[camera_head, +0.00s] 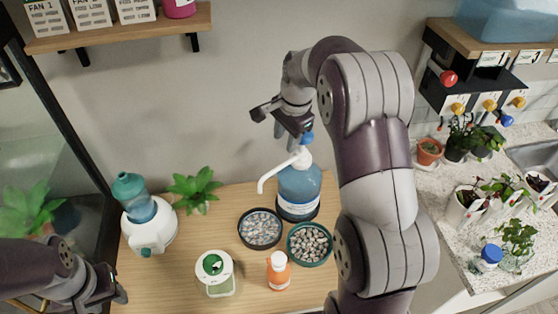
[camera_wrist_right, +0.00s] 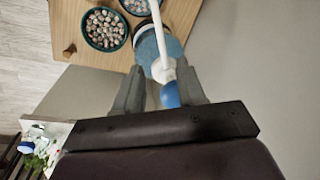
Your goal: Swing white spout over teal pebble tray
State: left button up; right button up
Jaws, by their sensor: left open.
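A blue pump bottle (camera_head: 299,188) stands at the back of the wooden table. Its white spout (camera_head: 277,172) points left, its tip hanging above the back of the black pebble tray (camera_head: 241,238). The teal pebble tray (camera_head: 331,254) sits in front of the bottle, right of the black one. My right gripper (camera_head: 289,138) is above the bottle. In the right wrist view the blue knob (camera_wrist_right: 171,95) lies between its open fingers (camera_wrist_right: 161,92), close to the right-hand finger, with a gap on the other side. My left gripper (camera_head: 112,284) is open and empty at the lower left.
A white device with a teal bottle (camera_head: 132,190) and a green plant (camera_head: 195,188) stand on the left. A green-lidded jar (camera_head: 217,280) and an orange bottle (camera_head: 278,275) stand in front of the trays. A counter with potted plants (camera_head: 466,206) is at the right.

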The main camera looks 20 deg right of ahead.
aim_at(279, 167)
jog(key=f+p, duration=0.1)
jog(key=f, duration=0.2)
jog(key=w+f, duration=0.1)
jog(key=f, duration=0.3)
jog(key=w+f+p, duration=0.1)
jog(key=f, duration=0.2)
jog(key=shift+w+a+f+p, duration=0.15)
jog(key=shift+a+f+p, duration=0.15)
jog(key=shift+f, duration=0.4)
grip_shut()
